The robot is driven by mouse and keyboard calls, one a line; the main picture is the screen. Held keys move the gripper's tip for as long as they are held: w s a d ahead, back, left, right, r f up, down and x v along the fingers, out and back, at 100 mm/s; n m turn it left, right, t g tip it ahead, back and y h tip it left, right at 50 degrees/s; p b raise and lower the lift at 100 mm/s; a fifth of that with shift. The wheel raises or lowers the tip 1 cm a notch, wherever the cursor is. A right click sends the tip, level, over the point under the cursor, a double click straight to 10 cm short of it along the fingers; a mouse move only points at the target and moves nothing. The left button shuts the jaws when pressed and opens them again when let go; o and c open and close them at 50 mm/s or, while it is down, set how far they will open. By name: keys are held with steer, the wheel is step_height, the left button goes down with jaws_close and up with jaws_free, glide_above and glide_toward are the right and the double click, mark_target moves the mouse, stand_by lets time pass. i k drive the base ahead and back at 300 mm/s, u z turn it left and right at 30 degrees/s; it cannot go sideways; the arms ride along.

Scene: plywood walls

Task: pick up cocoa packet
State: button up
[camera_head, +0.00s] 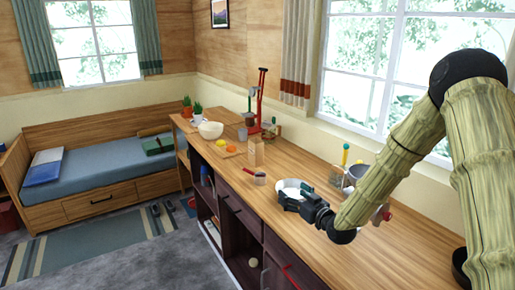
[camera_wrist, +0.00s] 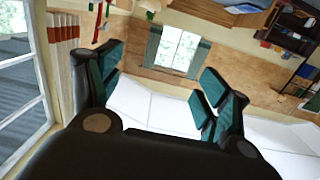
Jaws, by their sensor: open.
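A tan upright packet (camera_head: 256,152) stands on the wooden counter (camera_head: 222,168), beyond and left of my gripper. It may be the cocoa packet, but its print is too small to read. My gripper (camera_head: 284,194) is over the near middle of the counter, open, pointing left, and apart from the packet. In the wrist view its two teal-padded fingers (camera_wrist: 160,78) are spread, with nothing held between them. A white round thing (camera_head: 296,186) is right by my gripper and partly hidden by it. I cannot make out the packet in the wrist view.
A small cup with a red-handled item (camera_head: 258,179) stands between packet and gripper. A pale bowl (camera_head: 211,130), orange and yellow items (camera_head: 229,146), and a red stand (camera_head: 261,100) are farther back. A glass jar (camera_head: 338,174) stands near my arm. Open shelves lie below the counter's front edge.

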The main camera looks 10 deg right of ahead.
mark_target(255, 146)
steer(key=z, duration=0.05)
steer(key=i, duration=1.65)
steer(key=u, duration=0.1)
